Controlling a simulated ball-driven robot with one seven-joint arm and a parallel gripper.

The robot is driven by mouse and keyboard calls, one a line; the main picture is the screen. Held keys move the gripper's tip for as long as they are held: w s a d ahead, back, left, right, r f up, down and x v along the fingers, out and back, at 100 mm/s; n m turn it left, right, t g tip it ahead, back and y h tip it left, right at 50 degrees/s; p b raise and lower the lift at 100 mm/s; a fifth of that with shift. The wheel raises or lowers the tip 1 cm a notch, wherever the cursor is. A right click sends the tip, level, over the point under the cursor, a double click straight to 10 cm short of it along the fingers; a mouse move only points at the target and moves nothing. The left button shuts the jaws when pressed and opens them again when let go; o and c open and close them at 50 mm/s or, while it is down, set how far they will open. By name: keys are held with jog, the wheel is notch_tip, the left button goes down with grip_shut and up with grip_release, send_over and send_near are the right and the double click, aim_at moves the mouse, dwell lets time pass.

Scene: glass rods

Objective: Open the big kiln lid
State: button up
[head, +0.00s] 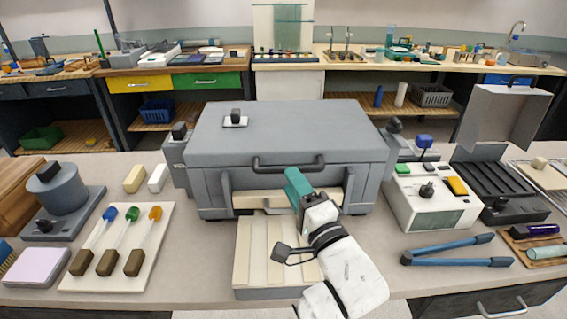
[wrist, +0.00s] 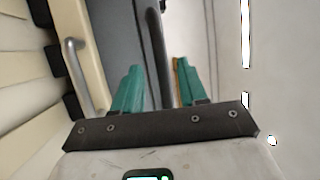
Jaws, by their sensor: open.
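The big kiln (head: 205,190) is a large grey box in the middle of the bench, with its grey lid (head: 300,125) down. A dark bar handle (head: 275,166) runs along the lid's front edge. My gripper (head: 294,180) is at the kiln's front, at the right part of this handle, with its teal fingers covering a bit of the front. In the wrist view, my gripper (wrist: 157,66) is open, and the dark handle (wrist: 155,40) shows between its two fingers. I cannot tell whether the fingers touch it.
A cream slatted board (head: 262,255) lies before the kiln, below a cream front panel with a metal handle (wrist: 76,70). A white control box (head: 430,205) and blue tongs (head: 455,255) are on the right. A rod tray (head: 120,245) is on the left.

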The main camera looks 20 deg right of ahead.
aim_at(284, 167)
jog(key=p+x, duration=0.1)
jog(key=x, duration=0.4)
jog(key=shift+c, duration=0.3)
grip_shut()
dwell(0.4)
